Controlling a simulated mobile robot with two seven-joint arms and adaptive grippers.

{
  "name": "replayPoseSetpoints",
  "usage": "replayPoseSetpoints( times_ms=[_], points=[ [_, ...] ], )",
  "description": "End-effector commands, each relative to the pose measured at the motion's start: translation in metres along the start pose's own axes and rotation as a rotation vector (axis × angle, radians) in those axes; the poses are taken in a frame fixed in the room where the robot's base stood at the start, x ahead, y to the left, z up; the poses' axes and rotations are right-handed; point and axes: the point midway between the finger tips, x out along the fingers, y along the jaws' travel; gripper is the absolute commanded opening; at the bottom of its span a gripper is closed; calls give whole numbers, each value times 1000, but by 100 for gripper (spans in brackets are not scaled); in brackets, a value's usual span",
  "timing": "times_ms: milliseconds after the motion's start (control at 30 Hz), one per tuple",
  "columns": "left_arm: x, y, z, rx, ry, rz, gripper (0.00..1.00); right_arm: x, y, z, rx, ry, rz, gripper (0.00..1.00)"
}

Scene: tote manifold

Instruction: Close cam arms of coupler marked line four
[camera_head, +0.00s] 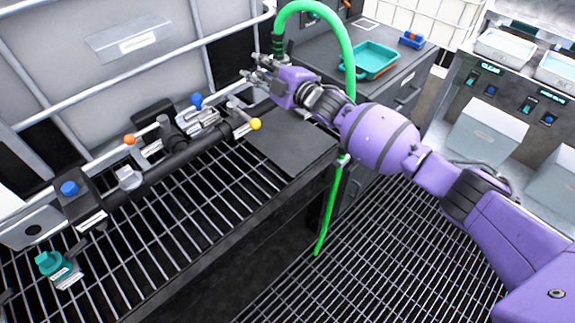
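A dark manifold pipe (150,182) runs along the back of the grated bench, with fittings on it. A green hose (345,45) arches up and comes down at the far end of the manifold, ending in a dark and silver coupler (278,46). I cannot read any line number on it. My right gripper (258,76) is at that far end, just below the hose end, with silver parts around its fingertips. Whether it touches a cam arm, and how far its fingers are apart, is too small to tell. My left gripper is not in view.
Blue (69,188), orange (129,139) and yellow (255,124) knobs stick up along the manifold. A teal fitting (50,262) is at the front left. A grey cabinet carries a teal tray (368,61). The green hose hangs beside my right arm.

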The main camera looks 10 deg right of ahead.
Motion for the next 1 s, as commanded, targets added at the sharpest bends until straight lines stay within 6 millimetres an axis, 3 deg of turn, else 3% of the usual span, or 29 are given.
replayPoseSetpoints(
  times_ms=[133, 533, 1000],
  points=[
    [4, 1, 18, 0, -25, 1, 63, -1, -16, 4, -218, -2, -6, 27],
    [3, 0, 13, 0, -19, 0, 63, -83, -11, 2, -225, -2, -5, 27],
    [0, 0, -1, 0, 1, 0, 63, -126, -94, 8, 32, -91, -62, 27]
  ],
)
